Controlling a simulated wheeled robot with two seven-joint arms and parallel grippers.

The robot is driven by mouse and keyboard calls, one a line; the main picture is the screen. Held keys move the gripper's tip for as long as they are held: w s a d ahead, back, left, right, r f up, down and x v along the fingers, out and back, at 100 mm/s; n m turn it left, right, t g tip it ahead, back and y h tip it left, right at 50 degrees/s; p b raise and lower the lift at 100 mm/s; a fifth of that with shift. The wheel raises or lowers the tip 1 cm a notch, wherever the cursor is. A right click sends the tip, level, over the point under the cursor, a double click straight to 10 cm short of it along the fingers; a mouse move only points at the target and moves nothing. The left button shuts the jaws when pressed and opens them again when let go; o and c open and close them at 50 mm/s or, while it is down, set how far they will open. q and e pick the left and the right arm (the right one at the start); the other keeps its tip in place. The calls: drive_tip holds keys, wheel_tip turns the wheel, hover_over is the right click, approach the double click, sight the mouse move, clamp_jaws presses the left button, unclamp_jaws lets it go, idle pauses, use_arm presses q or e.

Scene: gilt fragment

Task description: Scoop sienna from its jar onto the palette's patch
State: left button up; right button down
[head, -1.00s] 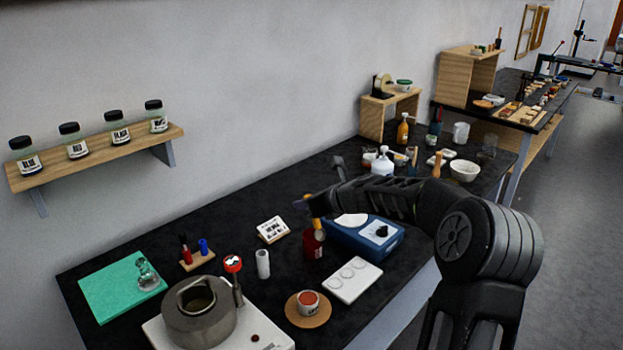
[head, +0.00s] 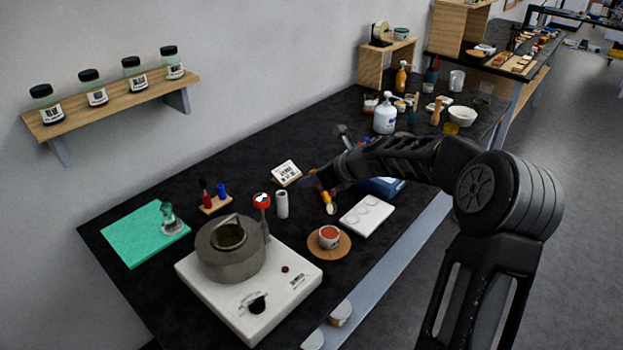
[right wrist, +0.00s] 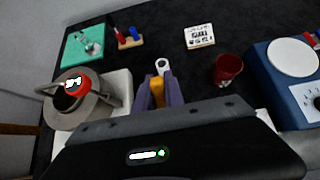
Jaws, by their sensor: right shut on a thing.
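My right gripper (head: 322,184) is shut on a scoop (head: 330,207) with a yellow-orange handle. In the right wrist view, the handle (right wrist: 157,91) sits between the purple fingers, and the pale ring-like end points away. The scoop is in the air. The white jar (head: 329,243) with reddish-brown sienna stands open on a round cork mat (head: 342,250), just below the scoop in the picture. The white palette (head: 361,222) with round patches lies right of the jar. The patches look bare. My left gripper is not in view.
A grey pot (head: 222,262) on a white hotplate (head: 272,313) is left of the jar. A white cylinder (head: 282,204), label card (head: 287,173) and blue device (head: 383,187) stand nearby.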

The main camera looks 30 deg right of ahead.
wheel_tip(320, 180, down, 6)
drive_tip(key=b, duration=0.6)
drive_tip(key=shift+d, duration=0.15)
idle(0.5)
drive_tip(key=shift+f+b, duration=0.6)
drive_tip(key=shift+f, duration=0.2)
idle(0.6)
drive_tip(key=shift+f, duration=0.1)
idle(1.4)
wheel_tip(320, 180, up, 7)
drive_tip(key=p, duration=0.7)
idle(0.7)
